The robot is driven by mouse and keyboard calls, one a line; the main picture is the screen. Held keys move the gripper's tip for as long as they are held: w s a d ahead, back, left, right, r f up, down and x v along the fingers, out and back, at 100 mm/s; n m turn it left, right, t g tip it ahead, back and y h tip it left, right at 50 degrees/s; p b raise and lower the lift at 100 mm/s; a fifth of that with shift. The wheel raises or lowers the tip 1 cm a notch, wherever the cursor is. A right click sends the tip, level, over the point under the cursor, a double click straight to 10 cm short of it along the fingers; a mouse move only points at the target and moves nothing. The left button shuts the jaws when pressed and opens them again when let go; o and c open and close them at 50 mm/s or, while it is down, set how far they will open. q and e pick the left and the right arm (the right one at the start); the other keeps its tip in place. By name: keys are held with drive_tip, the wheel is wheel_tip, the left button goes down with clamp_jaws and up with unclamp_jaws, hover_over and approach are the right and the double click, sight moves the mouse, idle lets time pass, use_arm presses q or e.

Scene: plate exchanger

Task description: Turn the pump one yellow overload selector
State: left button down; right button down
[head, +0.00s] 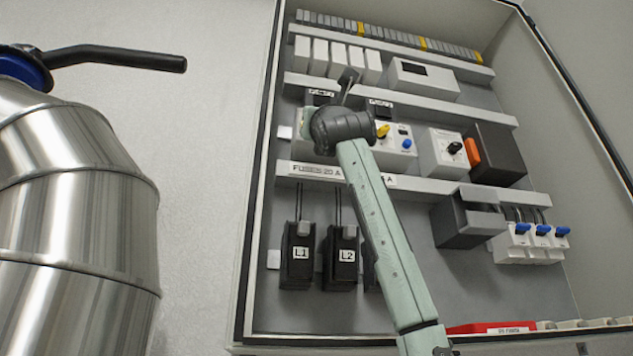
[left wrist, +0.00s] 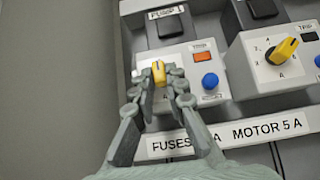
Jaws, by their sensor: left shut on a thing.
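The pump one yellow overload selector (left wrist: 158,70) shows in the left wrist view on a light grey unit under a black block with a partly legible pump label (left wrist: 169,13). My left gripper (left wrist: 160,78) is shut on this selector, one finger on each side. The unit also carries an orange trip window (left wrist: 203,57) and a blue button (left wrist: 210,81). In the head view my left gripper (head: 342,127) hides the selector and most of its unit. My right gripper is in neither view.
A similar unit with a yellow selector (left wrist: 284,50) stands close on the right. A labelled rail (left wrist: 250,131) runs just below. In the head view, black fuse blocks (head: 341,256) hang lower, and a steel vessel (head: 75,200) with a black handle (head: 120,58) stands left of the cabinet.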

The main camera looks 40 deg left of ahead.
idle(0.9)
use_arm(q)
drive_tip(key=c, duration=1.5)
unclamp_jaws()
drive_tip(key=shift+o, duration=0.2)
drive_tip(key=v, duration=1.2)
drive_tip(key=shift+c, duration=0.4)
